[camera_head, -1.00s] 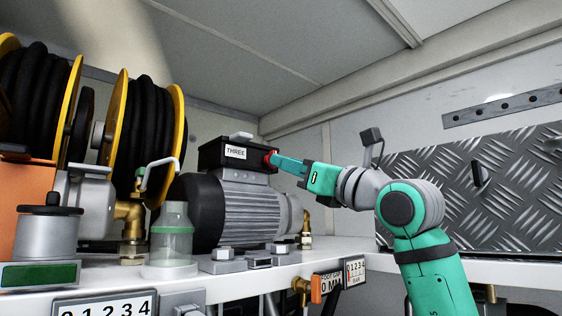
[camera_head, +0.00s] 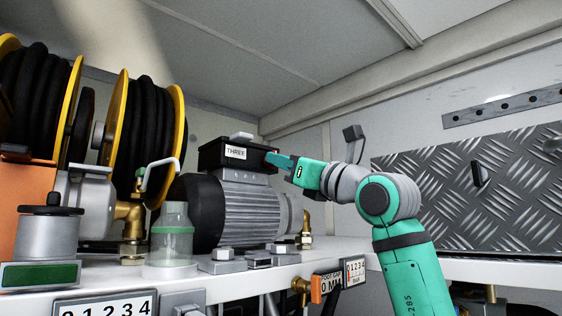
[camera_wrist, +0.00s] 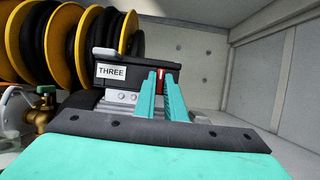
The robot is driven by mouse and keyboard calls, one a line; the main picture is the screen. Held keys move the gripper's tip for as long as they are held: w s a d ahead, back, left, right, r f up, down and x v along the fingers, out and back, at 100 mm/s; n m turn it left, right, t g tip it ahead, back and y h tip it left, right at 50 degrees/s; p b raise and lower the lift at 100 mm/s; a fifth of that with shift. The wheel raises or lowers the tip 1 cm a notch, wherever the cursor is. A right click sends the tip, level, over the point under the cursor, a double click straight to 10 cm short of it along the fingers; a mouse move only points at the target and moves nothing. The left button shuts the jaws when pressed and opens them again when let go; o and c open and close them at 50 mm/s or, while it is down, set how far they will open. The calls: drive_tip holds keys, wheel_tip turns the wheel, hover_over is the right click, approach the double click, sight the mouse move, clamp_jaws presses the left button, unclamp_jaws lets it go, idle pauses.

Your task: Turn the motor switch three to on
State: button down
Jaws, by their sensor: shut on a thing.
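The motor (camera_head: 248,205) is grey and ribbed and stands on the white shelf. Its black switch box (camera_head: 212,155) on top bears a white label reading THREE, which also shows in the wrist view (camera_wrist: 111,72). The red switch (camera_head: 272,157) is on the right end of the box, mostly covered by my fingers. My gripper (camera_head: 277,160) reaches in from the right with its green fingers at the switch. In the wrist view the two fingers (camera_wrist: 161,95) stand on either side of the red switch (camera_wrist: 160,79), shut on it. The switch's on or off marking cannot be read.
Yellow hose reels (camera_head: 150,130) with black hose stand at the left. A diamond-plate panel (camera_head: 480,190) is behind my arm at the right. Gauges and a brass valve (camera_head: 301,287) hang along the shelf edge.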

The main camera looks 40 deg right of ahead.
drive_tip(key=shift+m, duration=0.3)
drive_tip(key=m+g+h, duration=0.1)
drive_tip(key=m+h, duration=0.1)
drive_tip(key=m, duration=0.5)
drive_tip(key=m+g+h, duration=0.2)
drive_tip(key=m, duration=0.5)
drive_tip(key=m+g+h, duration=0.2)
drive_tip(key=m+h, duration=0.1)
drive_tip(key=m, duration=0.4)
drive_tip(key=shift+a+r+m, duration=0.3)
drive_tip(key=shift+a+r, duration=0.05)
drive_tip(key=c, duration=1.8)
unclamp_jaws()
